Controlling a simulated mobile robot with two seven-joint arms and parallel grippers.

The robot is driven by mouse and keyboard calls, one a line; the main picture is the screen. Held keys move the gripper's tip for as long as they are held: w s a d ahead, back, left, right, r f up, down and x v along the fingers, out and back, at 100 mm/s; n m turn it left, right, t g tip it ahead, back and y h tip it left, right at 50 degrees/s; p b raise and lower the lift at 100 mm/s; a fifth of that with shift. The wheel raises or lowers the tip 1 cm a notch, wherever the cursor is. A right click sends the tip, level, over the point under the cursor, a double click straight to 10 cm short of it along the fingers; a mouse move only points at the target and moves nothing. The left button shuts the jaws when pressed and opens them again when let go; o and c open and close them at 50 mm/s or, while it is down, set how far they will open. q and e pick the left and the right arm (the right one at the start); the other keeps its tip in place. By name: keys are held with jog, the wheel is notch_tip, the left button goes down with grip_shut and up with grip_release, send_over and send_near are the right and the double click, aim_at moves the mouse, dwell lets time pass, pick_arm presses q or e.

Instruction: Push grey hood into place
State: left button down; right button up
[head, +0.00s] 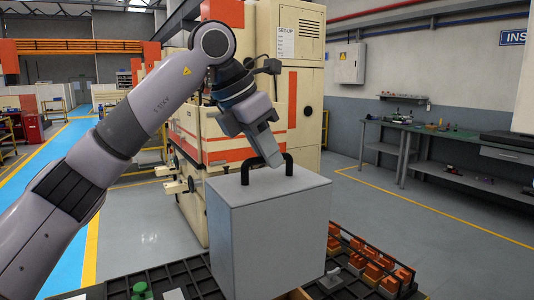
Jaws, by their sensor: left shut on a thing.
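The grey hood (268,240) is a plain box with a black handle (289,164) on top. It is upright in the middle foreground of the head view, at the dark tray (105,290). Its lower edge runs close to the tray's contents, and I cannot tell whether it rests there or hangs just above. My left gripper (270,160) comes down from the upper left and is shut on the handle, hiding part of it. The hood hides the middle of the tray. My right gripper is not in view.
Several orange copper electrodes (376,270) sit in the tray compartments to the right of the hood. A green piece (141,290) lies at the left. A cream and orange machine (300,105) stands behind the hood. A workbench (440,140) is at the right, with clear floor before it.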

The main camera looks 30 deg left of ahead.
aim_at(264, 180)
pick_arm(q)
jog(key=shift+f, duration=0.5)
jog(key=shift+r, duration=0.1)
jog(key=shift+w, duration=0.1)
jog(key=shift+f+b, duration=2.1)
jog(key=shift+f, duration=0.8)
jog(key=shift+f+b, duration=0.85)
jog(key=shift+f, duration=0.4)
jog(key=c, duration=1.1)
grip_release()
jog(key=shift+o, duration=0.2)
